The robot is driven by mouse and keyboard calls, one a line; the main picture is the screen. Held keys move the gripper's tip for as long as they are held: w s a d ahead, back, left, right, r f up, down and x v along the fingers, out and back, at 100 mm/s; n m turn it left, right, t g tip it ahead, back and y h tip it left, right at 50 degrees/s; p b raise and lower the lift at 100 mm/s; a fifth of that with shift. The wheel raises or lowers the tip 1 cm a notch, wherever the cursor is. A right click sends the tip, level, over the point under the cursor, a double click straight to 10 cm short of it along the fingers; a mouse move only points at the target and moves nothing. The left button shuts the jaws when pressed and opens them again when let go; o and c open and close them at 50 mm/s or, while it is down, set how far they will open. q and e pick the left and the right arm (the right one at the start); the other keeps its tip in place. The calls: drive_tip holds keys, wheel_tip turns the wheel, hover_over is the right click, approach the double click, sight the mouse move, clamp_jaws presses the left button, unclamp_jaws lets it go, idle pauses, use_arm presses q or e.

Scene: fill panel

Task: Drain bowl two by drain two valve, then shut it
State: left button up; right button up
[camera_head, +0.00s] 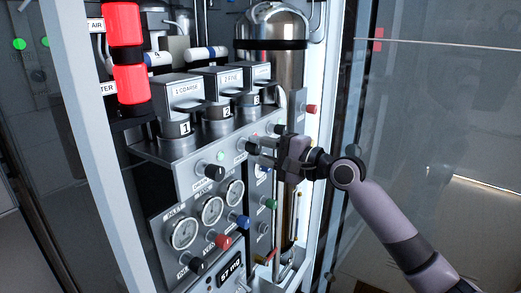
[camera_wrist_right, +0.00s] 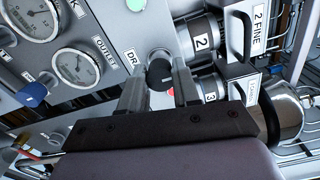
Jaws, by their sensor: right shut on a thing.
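The three bowls stand in a row on the panel's ledge. Bowl two (camera_head: 223,112) is a grey cylinder marked 2 under the 2 FINE housing; it also shows in the right wrist view (camera_wrist_right: 201,42). A black round knob (camera_wrist_right: 160,73) sits on the panel below bowl two, beside a partly covered label starting "DR". My right gripper (camera_head: 250,150) reaches in from the right, its fingers on either side of this knob and shut on it; they also show in the wrist view (camera_wrist_right: 160,92). The fluid level in bowl two cannot be made out. My left gripper is not in view.
Bowl one (camera_head: 176,129) and bowl three (camera_head: 257,99) flank bowl two. Another black knob (camera_head: 215,172) is to the left. Gauges (camera_head: 211,210), a red knob (camera_head: 222,241) and a blue knob (camera_head: 242,222) sit lower. A metal tank (camera_head: 276,65) stands behind. The cabinet post (camera_head: 331,130) is close to my right arm.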

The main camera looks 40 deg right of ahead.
drive_tip(key=o, duration=1)
drive_tip(key=shift+o, duration=0.2)
drive_tip(key=shift+s+d+f, duration=0.1)
drive_tip(key=shift+s+d, duration=0.1)
drive_tip(key=shift+s, duration=0.25)
drive_tip(key=b+v, duration=0.2)
drive_tip(key=v, duration=0.4)
